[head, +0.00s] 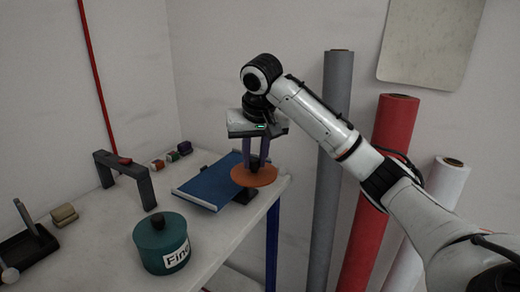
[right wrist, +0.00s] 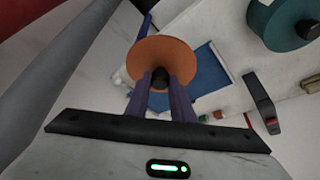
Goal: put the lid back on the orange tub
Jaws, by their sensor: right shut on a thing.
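My right gripper (head: 256,160) is shut on the dark knob of a round orange lid (head: 254,178). The lid hangs roughly level over the right end of the table, in front of the blue board's right edge. In the right wrist view the two purple fingers (right wrist: 161,82) close on the knob (right wrist: 160,74), with the orange lid (right wrist: 163,50) beyond them. I see no orange tub in either view. A teal tub (head: 160,250) with a teal lid, black knob and a label reading "Fine" stands at the table's front. My left gripper is out of view.
A blue board (head: 208,184) lies on the white table (head: 105,233). A grey arch (head: 127,164), small coloured blocks (head: 171,156) and a dark tray (head: 28,246) stand left. Tall grey (head: 330,180), red (head: 388,160) and white rolls (head: 440,190) lean right of the table.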

